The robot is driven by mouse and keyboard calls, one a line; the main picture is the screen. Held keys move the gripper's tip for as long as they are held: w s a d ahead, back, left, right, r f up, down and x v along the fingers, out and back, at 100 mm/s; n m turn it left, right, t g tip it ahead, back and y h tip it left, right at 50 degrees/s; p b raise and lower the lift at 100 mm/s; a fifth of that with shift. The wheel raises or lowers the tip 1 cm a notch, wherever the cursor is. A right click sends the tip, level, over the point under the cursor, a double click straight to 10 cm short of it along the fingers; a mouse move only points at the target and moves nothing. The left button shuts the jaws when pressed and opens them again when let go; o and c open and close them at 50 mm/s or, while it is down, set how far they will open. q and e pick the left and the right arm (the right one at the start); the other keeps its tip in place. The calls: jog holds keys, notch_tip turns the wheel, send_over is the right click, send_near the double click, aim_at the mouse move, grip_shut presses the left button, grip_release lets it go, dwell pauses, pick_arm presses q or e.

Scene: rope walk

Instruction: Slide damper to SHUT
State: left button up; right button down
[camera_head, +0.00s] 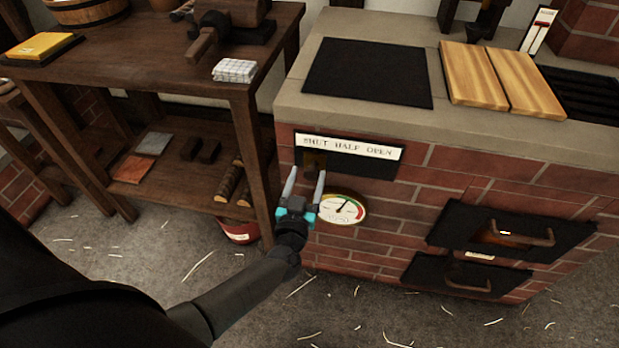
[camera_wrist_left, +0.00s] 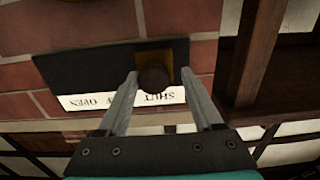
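The damper is a dark slotted plate (camera_head: 362,163) on the brick front, with a white label strip (camera_head: 350,146) reading SHUT HALF OPEN. Its brass slider (camera_head: 313,159) sits at the SHUT end. In the left wrist view the plate (camera_wrist_left: 85,68) appears upside down, with the brass slider (camera_wrist_left: 168,60) and its round dark knob (camera_wrist_left: 153,80) beside the word SHUT. My left gripper (camera_head: 305,176) is open in front of the slider. In the left wrist view the knob shows between its two fingers (camera_wrist_left: 162,82), with gaps on both sides; whether it is within their reach is unclear. My right gripper is not in view.
A round gauge (camera_head: 341,209) is on the bricks just below right of the gripper. A wooden workbench (camera_head: 150,60) stands close on the left. Oven doors with handles (camera_head: 510,235) are at the right. The straw-strewn floor (camera_head: 370,310) in front is open.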

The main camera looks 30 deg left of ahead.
pick_arm(q)
jog(key=shift+o, duration=0.5)
jog(key=shift+d, duration=0.1)
jog(key=shift+s+d, duration=0.1)
jog(key=shift+s, duration=0.05)
jog(key=shift+s+d, duration=0.1)
jog(key=shift+s, duration=0.2)
jog(key=p+v, duration=0.4)
jog(key=v, duration=1)
jog(key=shift+s, duration=0.15)
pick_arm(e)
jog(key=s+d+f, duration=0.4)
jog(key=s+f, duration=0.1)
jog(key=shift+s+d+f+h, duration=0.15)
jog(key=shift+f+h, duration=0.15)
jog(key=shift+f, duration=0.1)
pick_arm(q)
jog(key=shift+f, duration=0.1)
